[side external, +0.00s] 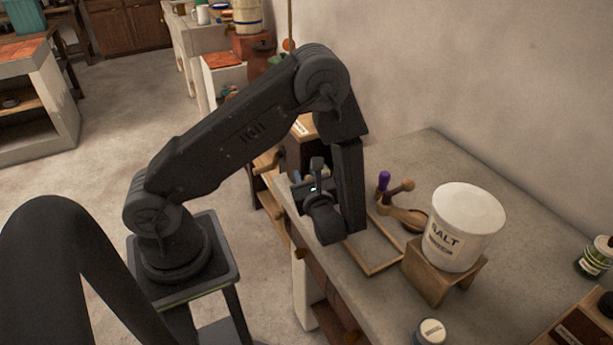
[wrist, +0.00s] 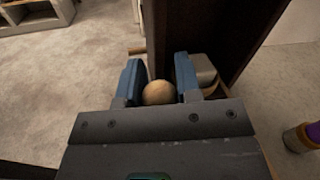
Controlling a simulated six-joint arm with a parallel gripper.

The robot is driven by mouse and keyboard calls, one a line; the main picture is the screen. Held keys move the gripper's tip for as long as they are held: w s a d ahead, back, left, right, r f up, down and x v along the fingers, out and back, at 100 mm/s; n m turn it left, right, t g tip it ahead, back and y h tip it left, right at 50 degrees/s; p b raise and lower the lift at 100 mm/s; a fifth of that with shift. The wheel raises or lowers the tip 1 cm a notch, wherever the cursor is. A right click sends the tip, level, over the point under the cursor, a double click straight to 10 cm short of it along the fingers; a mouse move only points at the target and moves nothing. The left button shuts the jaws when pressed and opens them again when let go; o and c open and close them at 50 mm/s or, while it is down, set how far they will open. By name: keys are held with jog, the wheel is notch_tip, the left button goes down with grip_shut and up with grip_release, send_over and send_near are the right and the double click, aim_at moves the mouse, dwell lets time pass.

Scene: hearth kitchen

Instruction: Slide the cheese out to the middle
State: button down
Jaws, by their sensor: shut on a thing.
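My gripper shows in the wrist view (wrist: 158,85) with its two blue fingers closed on a round tan thing (wrist: 158,94). Only the top of this thing shows, and I cannot tell what it belongs to. A pale block (wrist: 204,69) shows just beyond the right finger, partly hidden; I cannot tell whether it is the cheese. In the side external view most of my gripper is hidden behind my arm; a bit of blue finger (side external: 296,176) shows beside a dark wooden box. No cheese is clearly recognisable in either view.
The dark wooden box (side external: 300,150) stands at the counter's left edge; its dark panel (wrist: 205,35) rises close beyond my fingers. A salt crock (side external: 468,225) sits on a wooden stand (side external: 430,278). A purple-topped tool (side external: 384,181), wooden spoon (side external: 408,217) and wooden frame (side external: 383,267) lie nearby.

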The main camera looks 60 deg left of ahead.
jog(key=d, duration=1.3)
jog(key=c, duration=0.8)
grip_release()
jog(key=s+d, duration=0.1)
jog(key=d, duration=0.8)
jog(key=s+d, duration=0.1)
jog(key=d, duration=0.3)
jog(key=shift+s+d, duration=0.3)
jog(key=shift+s, duration=0.05)
